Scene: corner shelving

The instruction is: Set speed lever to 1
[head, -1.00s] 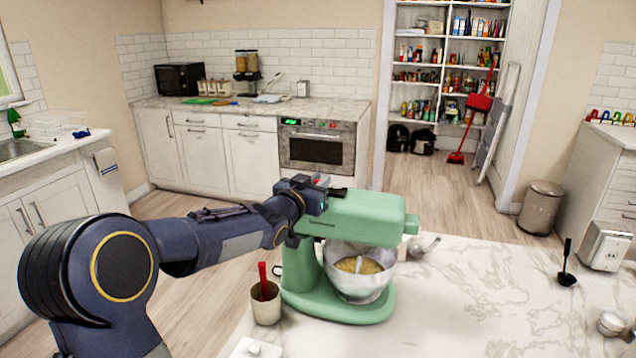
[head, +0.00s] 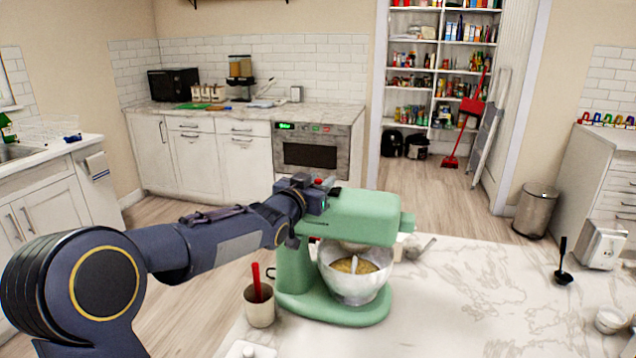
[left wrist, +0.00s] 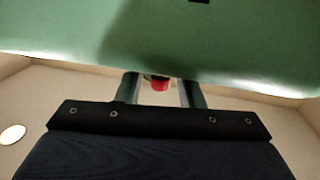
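A green stand mixer (head: 365,218) stands on the marble counter, with a metal bowl (head: 352,282) of yellow mix under its head. My left gripper (head: 326,187) is at the rear upper part of the mixer head, on its left side. In the left wrist view, the mixer body (left wrist: 200,45) fills the top. The two fingers of my left gripper (left wrist: 159,88) are apart there, with a red knob (left wrist: 159,84) between them and gaps on both sides. Whether the knob is the speed lever's tip, and its setting, I cannot tell. My right gripper is not in view.
A cup with a red utensil (head: 259,304) stands left of the mixer base, below my left arm. A metal scoop (head: 425,247) lies right of the mixer. A black ladle (head: 563,275) is farther right. The marble counter (head: 470,300) between is clear.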

